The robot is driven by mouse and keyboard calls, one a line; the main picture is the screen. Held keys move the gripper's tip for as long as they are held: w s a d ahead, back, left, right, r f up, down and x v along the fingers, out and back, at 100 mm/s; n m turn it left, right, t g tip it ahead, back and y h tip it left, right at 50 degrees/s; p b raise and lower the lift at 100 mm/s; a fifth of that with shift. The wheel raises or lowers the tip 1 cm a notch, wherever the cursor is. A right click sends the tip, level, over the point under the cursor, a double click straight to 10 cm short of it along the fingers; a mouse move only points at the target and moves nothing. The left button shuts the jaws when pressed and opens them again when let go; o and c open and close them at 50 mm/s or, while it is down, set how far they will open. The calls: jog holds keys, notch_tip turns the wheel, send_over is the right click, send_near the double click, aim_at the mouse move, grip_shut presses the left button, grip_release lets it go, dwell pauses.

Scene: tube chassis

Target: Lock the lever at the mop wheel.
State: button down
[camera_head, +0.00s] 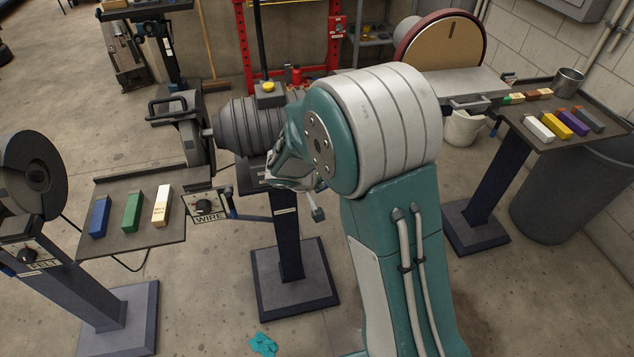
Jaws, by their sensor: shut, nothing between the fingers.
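My gripper (294,178) is in the middle of the picture, in front of the grey ribbed motor of the wire station. It is shut and empty, and my teal and white arm partly hides it. A short lever with a blue handle (230,203) stands beside the control box marked WIRE (207,205), left of my gripper and apart from it. A thin pale rod with a small grey-teal end (318,214) hangs just below my gripper; I cannot tell what it belongs to. No wheel carries a readable mop label, and I cannot make out a mop-wheel lever.
A tray (130,243) with blue, green and white bars is at left. A dark wheel (35,178) stands at far left. A tray (560,135) with several coloured bars is at right, above a grey bin (570,205). A teal rag (263,345) lies on the floor.

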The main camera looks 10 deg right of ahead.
jog(key=d+f+n+t+h, duration=0.2)
jog(key=f+h, duration=0.3)
jog(key=h, duration=0.5)
jog(key=shift+d+f+n, duration=0.25)
jog(key=shift+d+n, duration=0.25)
jog(key=shift+d, duration=0.35)
jog(key=shift+d+f, duration=0.1)
jog(key=shift+d, duration=0.05)
jog(key=f+v, duration=0.1)
jog(key=v, duration=1.3)
jog(key=shift+w+a+f, duration=0.15)
jog(key=shift+a+f, duration=0.1)
